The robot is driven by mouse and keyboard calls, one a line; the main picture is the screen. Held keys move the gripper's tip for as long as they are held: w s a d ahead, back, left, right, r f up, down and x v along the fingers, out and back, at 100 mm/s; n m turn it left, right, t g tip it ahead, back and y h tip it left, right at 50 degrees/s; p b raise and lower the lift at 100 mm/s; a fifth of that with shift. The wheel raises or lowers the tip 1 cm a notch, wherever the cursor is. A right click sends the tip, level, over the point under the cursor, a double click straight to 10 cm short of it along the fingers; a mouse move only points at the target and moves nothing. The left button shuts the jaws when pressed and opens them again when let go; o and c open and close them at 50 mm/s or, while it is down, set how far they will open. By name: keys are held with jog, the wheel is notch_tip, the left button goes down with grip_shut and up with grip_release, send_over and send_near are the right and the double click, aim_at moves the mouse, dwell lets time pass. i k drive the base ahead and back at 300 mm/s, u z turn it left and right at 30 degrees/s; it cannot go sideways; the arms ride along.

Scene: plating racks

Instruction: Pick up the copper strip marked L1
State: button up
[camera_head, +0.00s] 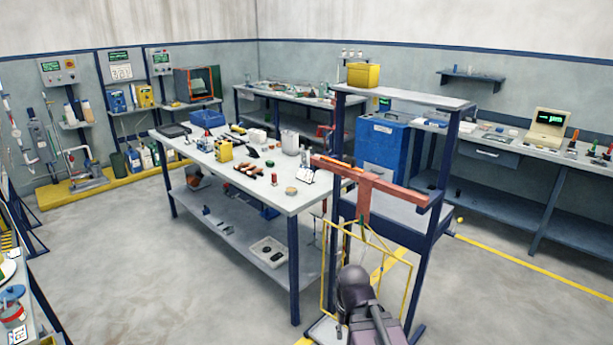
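No strip with a readable L1 mark can be made out. Several small brown pieces (248,168) lie on the middle table (300,201), too small to tell what they are. A copper-coloured T-shaped bar (366,190) stands out in front of a blue shelf frame, with a yellow wire frame (408,285) hanging below it. A dark part of my own arm shows at the bottom centre, in front of the yellow frame. The fingers of my gripper do not show.
The blue shelf frame (432,215) stands right of the middle table, with a yellow box (363,75) on top. A blue cabinet (383,145) and a long bench (570,178) are behind it. Open grey floor (170,265) lies left of the middle table.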

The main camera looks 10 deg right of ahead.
aim_at(254, 171)
jog(key=u, duration=0.55)
jog(key=i, duration=2.25)
jog(key=z, duration=0.2)
